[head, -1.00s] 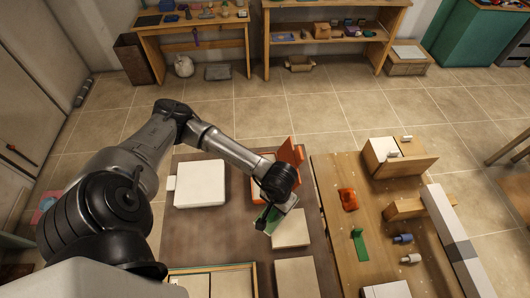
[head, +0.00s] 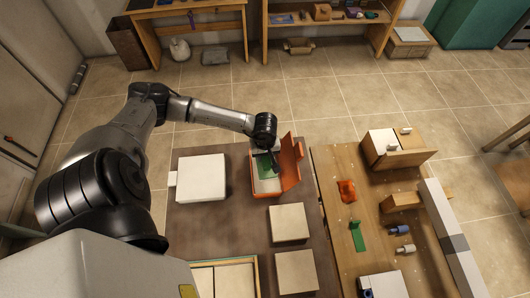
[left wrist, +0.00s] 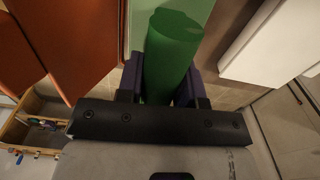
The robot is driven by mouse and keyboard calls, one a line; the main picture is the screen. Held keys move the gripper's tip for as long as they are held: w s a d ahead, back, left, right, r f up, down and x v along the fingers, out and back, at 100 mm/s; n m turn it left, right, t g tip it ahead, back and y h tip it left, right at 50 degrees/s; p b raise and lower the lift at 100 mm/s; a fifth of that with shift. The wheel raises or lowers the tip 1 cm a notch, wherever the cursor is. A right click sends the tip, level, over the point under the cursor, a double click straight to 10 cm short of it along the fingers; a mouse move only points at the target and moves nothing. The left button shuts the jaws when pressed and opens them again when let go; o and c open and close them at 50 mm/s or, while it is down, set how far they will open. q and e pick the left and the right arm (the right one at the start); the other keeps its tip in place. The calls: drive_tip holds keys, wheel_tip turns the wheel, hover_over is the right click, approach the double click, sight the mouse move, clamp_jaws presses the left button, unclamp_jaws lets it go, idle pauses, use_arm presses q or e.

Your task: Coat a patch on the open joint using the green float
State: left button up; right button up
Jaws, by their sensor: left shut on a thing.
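My left gripper (head: 270,150) is over an orange box (head: 257,190) whose orange lid (head: 291,165) stands open on its right side. In the left wrist view the gripper (left wrist: 161,88) has its dark purple fingers shut on the green float's round handle (left wrist: 170,55). In the head view the gripper and arm hide most of the float. A pale green and whitish surface (head: 267,185) shows inside the orange box; I cannot tell whether the float touches it. Two beige square boards (head: 289,222) (head: 296,272) lie in front of the box. I cannot make out the open joint. My right gripper is not in view.
A white square slab (head: 201,178) lies on the brown table left of the orange box. The wooden table (head: 333,190) to the right bears an orange item (head: 347,190), a green tool (head: 357,236), small bottles and a wooden box (head: 398,155). A wood-framed tray (head: 222,262) is at the front.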

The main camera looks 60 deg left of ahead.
use_arm(q)
drive_tip(key=shift+d+f+b, duration=0.1)
drive_tip(key=shift+f+b, duration=1.35)
drive_tip(key=shift+f, duration=1.25)
drive_tip(key=shift+d+f, duration=0.15)
drive_tip(key=shift+f+b, duration=0.25)
drive_tip(key=shift+b, duration=0.2)
drive_tip(key=shift+f, duration=0.2)
drive_tip(key=shift+f+b, duration=0.1)
drive_tip(key=shift+b, duration=0.3)
drive_tip(key=shift+s, duration=0.1)
